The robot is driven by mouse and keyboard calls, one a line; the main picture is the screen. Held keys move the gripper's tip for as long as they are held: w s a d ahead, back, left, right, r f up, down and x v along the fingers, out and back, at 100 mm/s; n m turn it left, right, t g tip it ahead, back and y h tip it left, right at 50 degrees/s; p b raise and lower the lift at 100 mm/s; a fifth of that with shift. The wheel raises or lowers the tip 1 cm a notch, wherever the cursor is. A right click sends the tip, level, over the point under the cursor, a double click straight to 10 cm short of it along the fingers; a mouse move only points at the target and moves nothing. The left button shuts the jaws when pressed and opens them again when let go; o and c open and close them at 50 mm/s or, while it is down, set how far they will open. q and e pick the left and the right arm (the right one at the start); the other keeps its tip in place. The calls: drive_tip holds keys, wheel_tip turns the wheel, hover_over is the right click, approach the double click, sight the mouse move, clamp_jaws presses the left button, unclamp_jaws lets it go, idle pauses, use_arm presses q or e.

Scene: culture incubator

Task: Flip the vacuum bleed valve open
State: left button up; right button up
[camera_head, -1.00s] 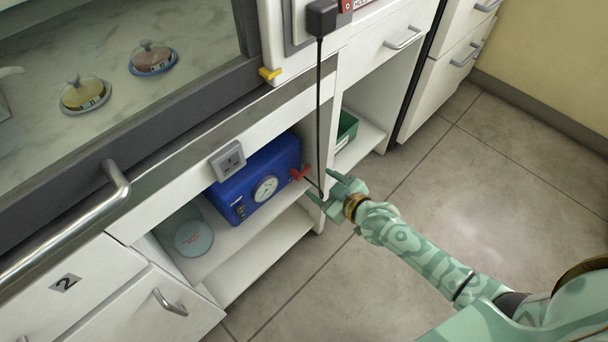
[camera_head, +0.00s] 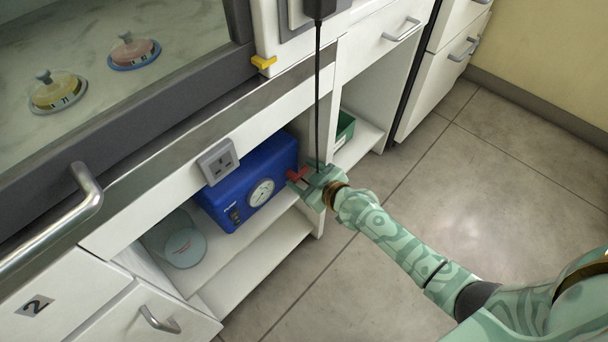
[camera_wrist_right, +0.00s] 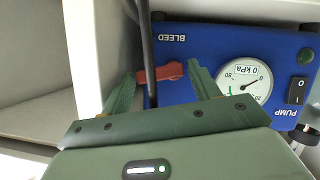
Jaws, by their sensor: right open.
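The blue vacuum pump box (camera_head: 247,180) sits on the open shelf under the hood, with a gauge on its front. Its red bleed valve handle (camera_head: 297,175) is at the right end of that front. In the right wrist view the red handle (camera_wrist_right: 170,71) lies roughly crosswise under the upside-down BLEED label. My right gripper (camera_head: 304,180) is open at the handle. In the right wrist view its fingertips (camera_wrist_right: 160,74) are on either side of the handle; contact is not clear. My left gripper is not in view.
A black cable (camera_head: 318,95) hangs from a plug; in the right wrist view the cable (camera_wrist_right: 148,50) passes between my fingers, across the handle. A white cabinet panel (camera_wrist_right: 90,50) stands close beside one finger. A round pale object (camera_head: 185,247) is left of the pump. Floor at right is clear.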

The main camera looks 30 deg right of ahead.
drive_tip(key=c, duration=0.7)
drive_tip(key=shift+d+f+m+y, duration=0.1)
drive_tip(key=shift+d+m+y, duration=0.05)
drive_tip(key=shift+m+y, duration=0.15)
drive_tip(key=shift+f+m+g+y+b, duration=0.2)
drive_tip(key=shift+m+g+y+b, duration=0.15)
drive_tip(key=shift+m+b, duration=0.2)
drive_tip(key=shift+r+m, duration=0.1)
drive_tip(key=shift+m, duration=0.15)
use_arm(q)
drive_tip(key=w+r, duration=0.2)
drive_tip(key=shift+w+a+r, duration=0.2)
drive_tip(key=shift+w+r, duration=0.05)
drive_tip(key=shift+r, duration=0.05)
use_arm(e)
drive_tip(key=o, duration=0.7)
